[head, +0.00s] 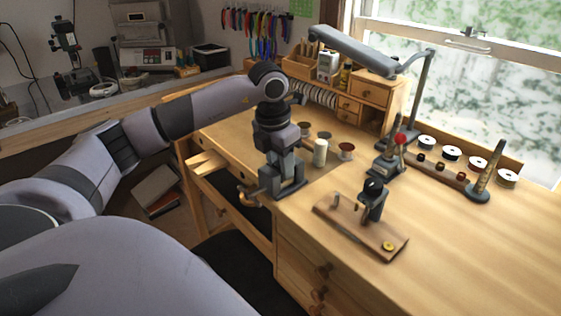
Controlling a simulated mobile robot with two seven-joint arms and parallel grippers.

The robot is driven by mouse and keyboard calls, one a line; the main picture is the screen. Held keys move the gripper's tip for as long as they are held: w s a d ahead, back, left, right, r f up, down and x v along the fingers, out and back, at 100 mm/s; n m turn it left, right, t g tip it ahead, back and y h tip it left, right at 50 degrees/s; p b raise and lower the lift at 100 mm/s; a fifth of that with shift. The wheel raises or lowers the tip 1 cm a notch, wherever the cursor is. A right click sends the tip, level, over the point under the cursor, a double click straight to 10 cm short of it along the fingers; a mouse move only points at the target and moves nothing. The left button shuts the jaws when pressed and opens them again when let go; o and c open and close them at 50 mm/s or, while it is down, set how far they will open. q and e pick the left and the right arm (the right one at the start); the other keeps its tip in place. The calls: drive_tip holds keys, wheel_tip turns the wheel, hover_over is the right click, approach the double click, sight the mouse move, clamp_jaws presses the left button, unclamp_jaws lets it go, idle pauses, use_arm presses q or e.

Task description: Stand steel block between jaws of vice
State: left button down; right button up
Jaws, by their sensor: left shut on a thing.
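My left gripper (281,158) points down directly over the vice (287,187) at the front left edge of the wooden bench. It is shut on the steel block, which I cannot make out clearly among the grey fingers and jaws. The vice is dark grey with a brass-coloured handle (247,196) sticking out over the bench's front. Whether the block touches the jaws or the vice floor cannot be told from this view. My right gripper is not in view.
A wooden board (340,231) with a small dark tool stands right of the vice. Spools, including a cream one (320,152), stand behind it. A red-knobbed device (388,160), a ring mandrel (485,185) and a lamp (362,50) are farther back. The right bench top is clear.

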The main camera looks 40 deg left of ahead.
use_arm(q)
drive_tip(key=shift+f, duration=0.1)
drive_tip(key=c, duration=0.7)
unclamp_jaws()
drive_tip(key=shift+c, duration=0.2)
wheel_tip(320, 180, up, 12)
drive_tip(key=s, duration=0.1)
drive_tip(key=shift+s+b, duration=0.4)
drive_tip(key=shift+b, duration=0.05)
